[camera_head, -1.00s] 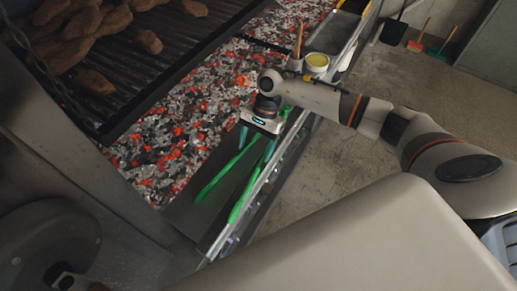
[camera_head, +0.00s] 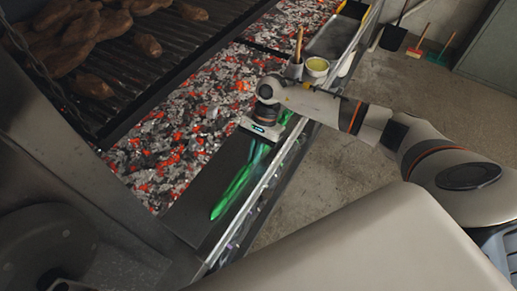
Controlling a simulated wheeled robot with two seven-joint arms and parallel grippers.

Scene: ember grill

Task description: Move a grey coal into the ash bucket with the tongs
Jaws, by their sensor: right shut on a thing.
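My right gripper (camera_head: 262,132) is shut on the green tongs (camera_head: 236,187) at the front edge of the grill. Its jaws are mostly hidden under the wrist. The tongs' two arms lie close together and point down-left over a dark ledge (camera_head: 196,208). No coal shows at their tips. The coal bed (camera_head: 180,135) lies just left of the tongs, with grey and black lumps mixed with glowing red ones. I cannot identify an ash bucket. My left gripper is not in view.
Brown pieces of food lie on a dark grate (camera_head: 165,60) at upper left. A pale cup (camera_head: 317,67) and a dark tray (camera_head: 334,37) stand beyond my right gripper. A metal rail (camera_head: 266,180) edges the ledge. Brushes and a dustpan lean at the back wall.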

